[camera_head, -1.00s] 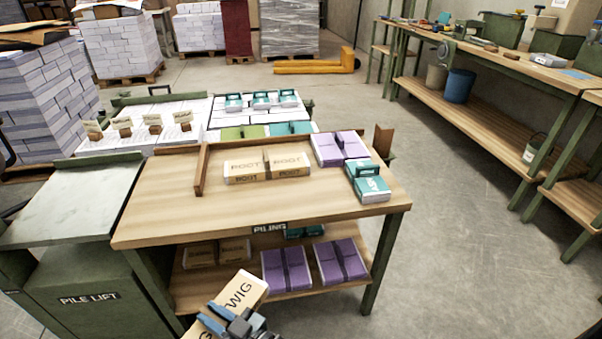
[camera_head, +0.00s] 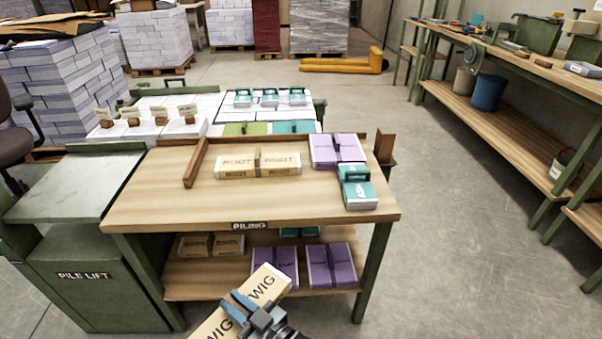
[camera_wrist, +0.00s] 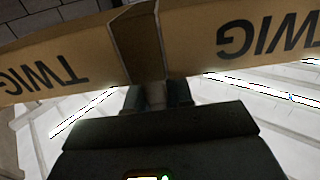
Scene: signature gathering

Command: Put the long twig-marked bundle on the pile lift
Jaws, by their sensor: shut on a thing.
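In the wrist view the bundle (camera_wrist: 215,45) spans the top of the picture. The pile lift (camera_head: 85,275) is a green cabinet at the left, named on its front. Its pale grey top (camera_head: 78,187) is bare.
The piling table (camera_head: 150,205) carries root-marked bundles (camera_head: 258,163), a purple bundle (camera_head: 338,150) and teal bundles (camera_head: 358,188). A wooden divider (camera_head: 195,165) stands on it. Purple bundles (camera_head: 330,266) lie on its lower shelf. Open floor (camera_head: 450,230) lies to the right.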

